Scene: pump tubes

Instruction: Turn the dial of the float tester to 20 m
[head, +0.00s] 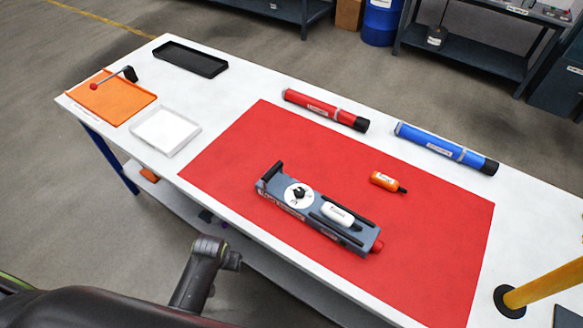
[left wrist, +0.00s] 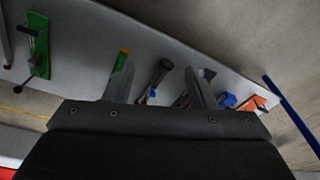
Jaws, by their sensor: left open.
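The float tester (head: 320,215) is a long grey-blue block lying on the red mat (head: 240,140). Its white dial (head: 291,200) with a black knob (head: 299,191) sits near its left end. The dial markings are too small to read. A white float (head: 338,213) lies in the tester's right part, and a red knob (head: 377,247) is at its right end. My left gripper (left wrist: 158,72) is open and empty in the left wrist view, with its two fingers apart. It is away from the tester, which that view does not show. My right gripper is not in view.
A red tube (head: 325,109) and a blue tube (head: 440,146) lie behind the mat. An orange bottle (head: 385,182) is right of the tester. A black tray (head: 190,59), white tray (head: 165,131) and orange board (head: 110,100) are at left. A yellow post (head: 545,287) stands at right.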

